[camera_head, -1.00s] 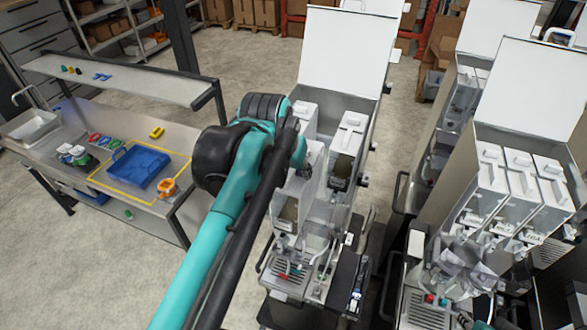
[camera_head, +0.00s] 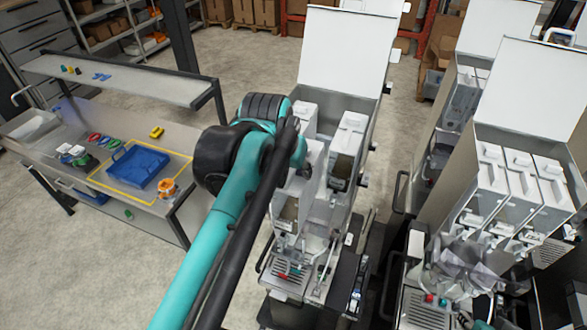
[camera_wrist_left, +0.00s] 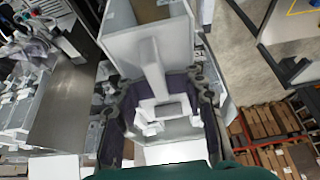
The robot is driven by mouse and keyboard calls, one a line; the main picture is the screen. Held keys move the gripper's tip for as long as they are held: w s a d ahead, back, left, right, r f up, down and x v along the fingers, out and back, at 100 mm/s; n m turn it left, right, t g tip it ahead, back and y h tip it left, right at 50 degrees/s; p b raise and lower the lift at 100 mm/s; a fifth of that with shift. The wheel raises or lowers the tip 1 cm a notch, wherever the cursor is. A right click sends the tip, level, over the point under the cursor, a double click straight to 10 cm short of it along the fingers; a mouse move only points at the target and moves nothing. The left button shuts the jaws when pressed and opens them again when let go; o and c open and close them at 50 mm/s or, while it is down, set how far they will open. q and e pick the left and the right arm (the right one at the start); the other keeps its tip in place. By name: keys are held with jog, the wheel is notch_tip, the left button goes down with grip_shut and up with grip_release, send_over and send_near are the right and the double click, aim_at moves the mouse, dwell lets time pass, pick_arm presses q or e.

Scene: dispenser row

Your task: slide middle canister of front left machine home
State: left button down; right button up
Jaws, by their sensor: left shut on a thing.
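The front left machine (camera_head: 338,52) stands mid-picture in the head view with its white lid raised. My left gripper (camera_head: 304,168) reaches down into its open top, partly hidden behind my own arm. A white canister (camera_head: 315,158) shows beside the gripper, between a rear-left canister and a right canister (camera_head: 350,125). In the left wrist view the gripper (camera_wrist_left: 163,108) has its dark fingers on both sides of the pale canister (camera_wrist_left: 150,45) and is shut on it. The canister's seat is hidden.
A second machine (camera_head: 530,90) with a raised lid and several canisters stands close on the right. A workbench on the left holds a blue tray (camera_head: 138,166) and an orange item (camera_head: 168,187). Open floor lies between bench and machine.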

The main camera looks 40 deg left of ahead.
pick_arm(q)
jog(key=shift+w, duration=0.1)
jog(key=shift+w+a+b, duration=0.15)
jog(key=shift+w+b, duration=0.05)
jog(key=shift+w, duration=0.35)
jog(key=shift+w+a+b, duration=0.15)
jog(key=shift+w, duration=0.4)
jog(key=shift+w+a+f+b, duration=0.1)
jog(key=shift+w+a+b, duration=0.15)
jog(key=shift+w, duration=0.85)
jog(key=shift+w+a+b, duration=0.15)
jog(key=shift+w+a, duration=0.1)
jog(key=shift+w, duration=0.85)
jog(key=shift+w+a, duration=0.15)
jog(key=shift+w, duration=0.35)
jog(key=w+a, duration=0.1)
jog(key=w, duration=0.6)
jog(key=shift+a+f+b, duration=0.2)
jog(key=shift+a+b, duration=0.1)
jog(key=shift+b, duration=0.1)
jog(key=shift+s, duration=0.1)
jog(key=shift+f, duration=0.1)
